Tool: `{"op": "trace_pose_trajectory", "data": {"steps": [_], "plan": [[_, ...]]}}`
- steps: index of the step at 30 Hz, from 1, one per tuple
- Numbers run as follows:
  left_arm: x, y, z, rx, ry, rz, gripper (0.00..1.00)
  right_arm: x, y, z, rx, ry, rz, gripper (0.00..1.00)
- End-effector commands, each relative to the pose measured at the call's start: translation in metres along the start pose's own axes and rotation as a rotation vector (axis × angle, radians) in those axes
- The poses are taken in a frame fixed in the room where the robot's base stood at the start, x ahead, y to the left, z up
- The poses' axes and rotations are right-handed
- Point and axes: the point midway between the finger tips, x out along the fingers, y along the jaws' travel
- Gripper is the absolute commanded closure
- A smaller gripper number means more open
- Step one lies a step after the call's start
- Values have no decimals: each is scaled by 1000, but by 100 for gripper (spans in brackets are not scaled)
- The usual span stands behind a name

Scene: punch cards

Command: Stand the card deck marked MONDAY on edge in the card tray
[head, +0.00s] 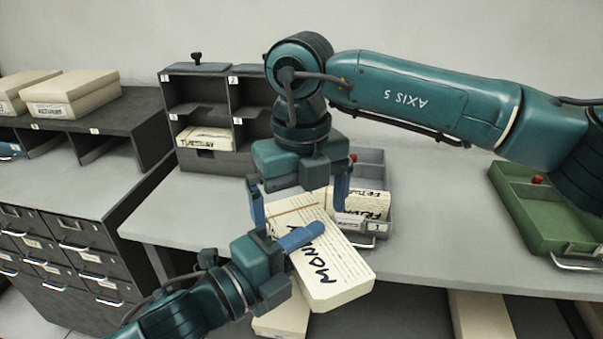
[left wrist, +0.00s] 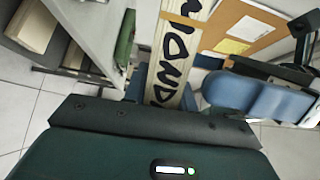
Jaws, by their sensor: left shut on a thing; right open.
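The cream card deck marked MONDAY (head: 335,270) is held tilted in front of the table edge, with a band around it. My left gripper (head: 282,243) is shut on it; the deck also shows in the left wrist view (left wrist: 180,50), rising beyond the gripper. My right gripper (head: 300,197) is open above the deck's far end, one finger to each side; I cannot tell whether it touches. A grey divided tray (head: 377,157) stands on the table behind, partly hidden by my right gripper. It holds a deck (head: 365,203) whose marking looks like FRIDAY.
A dark pigeonhole rack (head: 215,163) holds a deck marked TUESDAY (head: 206,139). A green tray (head: 530,205) with a red knob stands at the right. Boxes (head: 68,95) sit on the cabinet at the left. The table (head: 440,220) is clear between the trays.

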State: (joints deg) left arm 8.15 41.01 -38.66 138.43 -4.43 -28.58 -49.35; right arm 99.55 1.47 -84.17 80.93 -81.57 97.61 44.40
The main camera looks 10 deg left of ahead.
Motion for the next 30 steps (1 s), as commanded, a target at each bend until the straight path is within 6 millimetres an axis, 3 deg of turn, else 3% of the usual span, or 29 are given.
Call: {"op": "trace_pose_trajectory", "data": {"steps": [6, 17, 30], "plan": [[0, -2, 0, 1, 1, -4, 100, 24, 0, 0, 0, 0, 1, 0], [0, -2, 0, 1, 1, -4, 100, 30, 0, 0, 0, -1, 2, 0], [0, -2, 0, 1, 1, -4, 100, 29, 1, 0, -1, -1, 3, 34]]}}
